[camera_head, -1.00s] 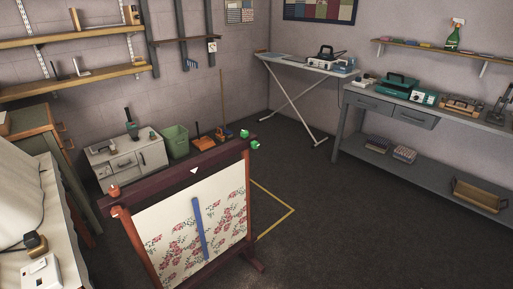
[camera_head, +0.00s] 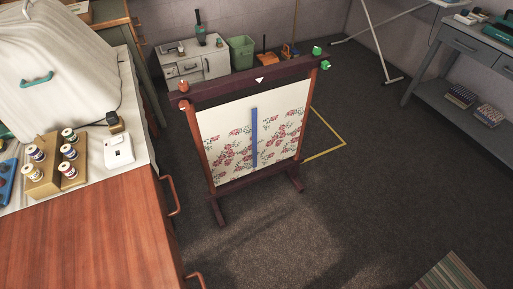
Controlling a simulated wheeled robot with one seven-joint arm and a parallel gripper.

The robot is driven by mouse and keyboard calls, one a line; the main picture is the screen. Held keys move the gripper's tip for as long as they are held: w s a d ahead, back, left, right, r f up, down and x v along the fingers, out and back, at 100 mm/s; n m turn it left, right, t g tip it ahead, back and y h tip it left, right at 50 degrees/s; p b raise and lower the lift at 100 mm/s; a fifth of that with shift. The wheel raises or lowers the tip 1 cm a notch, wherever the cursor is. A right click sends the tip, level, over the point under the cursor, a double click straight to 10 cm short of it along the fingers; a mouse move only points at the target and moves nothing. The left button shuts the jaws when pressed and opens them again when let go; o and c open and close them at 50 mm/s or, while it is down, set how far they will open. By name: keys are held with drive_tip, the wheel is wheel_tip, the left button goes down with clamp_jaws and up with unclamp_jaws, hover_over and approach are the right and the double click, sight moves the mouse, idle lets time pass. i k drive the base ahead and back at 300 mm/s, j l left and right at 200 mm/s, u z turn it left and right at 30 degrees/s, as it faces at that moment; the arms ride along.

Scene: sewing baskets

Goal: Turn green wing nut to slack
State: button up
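A dark red wooden frame (camera_head: 236,84) stands on the floor with flowered cloth (camera_head: 225,125) stretched in it and a blue upright strip (camera_head: 254,138) in front. At the right end of its top bar are two small green pieces, one above the bar (camera_head: 316,50) and one at the bar's end (camera_head: 325,65). They are too small to tell which is the wing nut or how it is turned. An orange knob (camera_head: 183,86) sits at the left end. My gripper is not in view.
A wooden-topped bench (camera_head: 95,225) with paint jars and a white box (camera_head: 118,151) is at the left. A white cabinet (camera_head: 190,66) and green bin (camera_head: 241,51) stand behind the frame. Grey shelving (camera_head: 450,75) is at the right. The carpet (camera_head: 380,190) right of the frame is clear.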

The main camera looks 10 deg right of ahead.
sight(325, 65)
drive_tip(key=i+l+u, duration=0.3)
drive_tip(key=i+l, duration=0.15)
drive_tip(key=l, duration=0.2)
drive_tip(key=i+l+u, duration=0.15)
drive_tip(key=l, duration=0.2)
